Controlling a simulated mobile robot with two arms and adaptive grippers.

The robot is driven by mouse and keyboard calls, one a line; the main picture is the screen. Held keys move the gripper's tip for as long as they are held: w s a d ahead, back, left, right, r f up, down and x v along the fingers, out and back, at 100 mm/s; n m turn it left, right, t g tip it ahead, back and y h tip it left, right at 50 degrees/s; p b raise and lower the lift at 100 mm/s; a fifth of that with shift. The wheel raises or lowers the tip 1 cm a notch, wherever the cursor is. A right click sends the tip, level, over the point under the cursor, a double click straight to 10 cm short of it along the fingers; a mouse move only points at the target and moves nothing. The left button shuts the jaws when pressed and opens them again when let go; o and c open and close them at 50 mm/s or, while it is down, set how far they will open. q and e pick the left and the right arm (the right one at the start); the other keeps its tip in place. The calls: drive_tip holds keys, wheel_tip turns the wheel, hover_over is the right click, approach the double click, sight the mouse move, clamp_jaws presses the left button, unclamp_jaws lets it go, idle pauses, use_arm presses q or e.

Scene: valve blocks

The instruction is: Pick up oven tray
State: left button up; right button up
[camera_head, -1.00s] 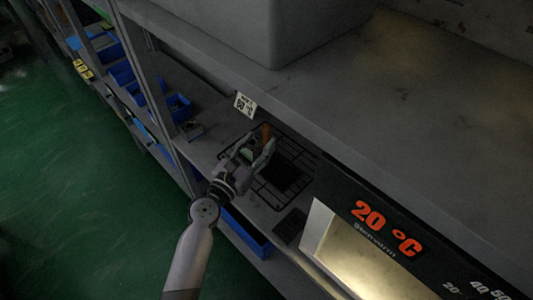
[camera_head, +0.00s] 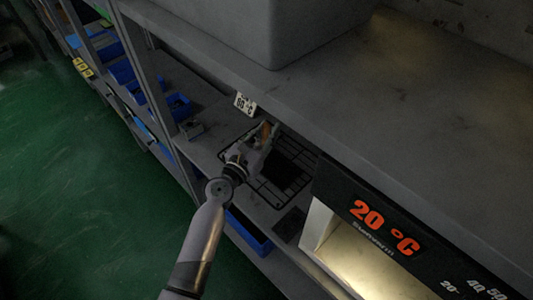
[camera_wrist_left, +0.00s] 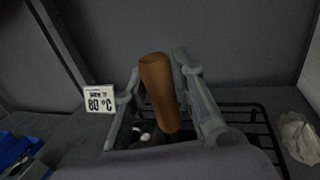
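A brown, wood-coloured handle (camera_head: 266,130) stands up over a black wire rack (camera_head: 296,181) on the lower shelf in the head view. I cannot tell how the handle joins the rack or the dark tray part there. My left gripper (camera_head: 262,137) is over the rack at the handle. In the left wrist view the handle (camera_wrist_left: 160,92) stands between the two fingers of my left gripper (camera_wrist_left: 160,70), which look open on either side of it. My right gripper is not in view.
A grey shelf (camera_head: 400,110) overhangs the rack. An oven with a 20 °C display (camera_head: 385,228) stands at right. Blue bins (camera_head: 180,105) sit on the left. A crumpled pale item (camera_wrist_left: 299,137) lies right of the rack.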

use_arm(q)
clamp_jaws()
idle(0.4)
drive_tip(key=shift+w+r, duration=0.1)
drive_tip(key=shift+r, duration=0.05)
